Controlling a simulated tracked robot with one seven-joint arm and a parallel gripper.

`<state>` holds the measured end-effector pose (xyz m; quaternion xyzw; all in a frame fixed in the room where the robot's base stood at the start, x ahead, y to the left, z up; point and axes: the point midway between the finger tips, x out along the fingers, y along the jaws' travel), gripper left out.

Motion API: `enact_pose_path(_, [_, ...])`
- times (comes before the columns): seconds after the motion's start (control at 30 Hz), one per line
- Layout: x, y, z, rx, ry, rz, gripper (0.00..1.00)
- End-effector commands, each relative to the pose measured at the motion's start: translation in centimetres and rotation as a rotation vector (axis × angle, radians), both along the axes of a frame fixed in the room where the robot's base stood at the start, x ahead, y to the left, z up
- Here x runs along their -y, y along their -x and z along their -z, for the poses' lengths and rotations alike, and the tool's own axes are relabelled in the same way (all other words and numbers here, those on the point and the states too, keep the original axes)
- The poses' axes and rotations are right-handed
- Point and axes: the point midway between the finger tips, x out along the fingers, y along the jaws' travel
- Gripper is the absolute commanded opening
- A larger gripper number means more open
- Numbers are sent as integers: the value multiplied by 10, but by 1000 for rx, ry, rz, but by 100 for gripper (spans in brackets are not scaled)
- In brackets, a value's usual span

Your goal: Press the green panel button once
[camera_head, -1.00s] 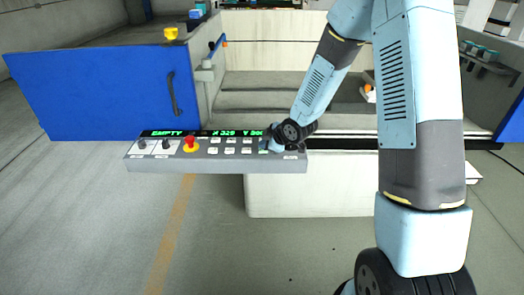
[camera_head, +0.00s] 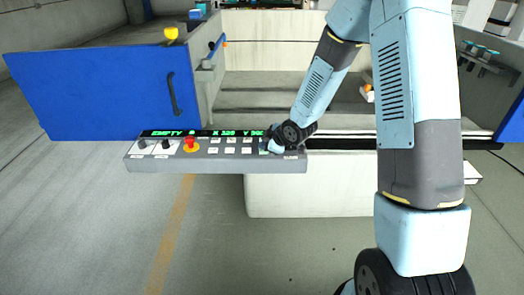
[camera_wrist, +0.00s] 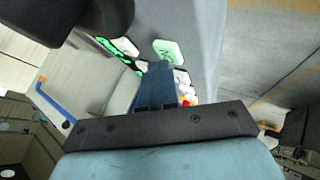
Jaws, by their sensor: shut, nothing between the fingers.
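The grey control panel (camera_head: 215,167) stands in front of the machine, with a lit green readout (camera_head: 200,133) along its back edge. The green button (camera_wrist: 168,52) shows in the wrist view as a pale green square with a darker mark. My gripper (camera_wrist: 158,66) is shut and empty, its fingertips right by the near edge of this button. I cannot tell whether they touch it.
A red stop knob on a yellow base (camera_head: 191,145), black knobs (camera_head: 142,144) and several white buttons (camera_head: 230,146) share the panel. A blue door with a dark handle (camera_head: 100,95) is at left. The floor in front of the panel is clear.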

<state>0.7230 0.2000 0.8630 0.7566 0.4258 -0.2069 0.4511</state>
Motion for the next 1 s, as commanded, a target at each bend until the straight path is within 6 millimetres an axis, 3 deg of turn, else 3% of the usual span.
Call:
enact_pose_path(0.33, [0,0,-14,1,0,1,0])
enact_pose_path(0.7, [0,0,-16,1,0,1,0])
enact_pose_path(1.0, [0,-1,-39,3,-1,1,0])
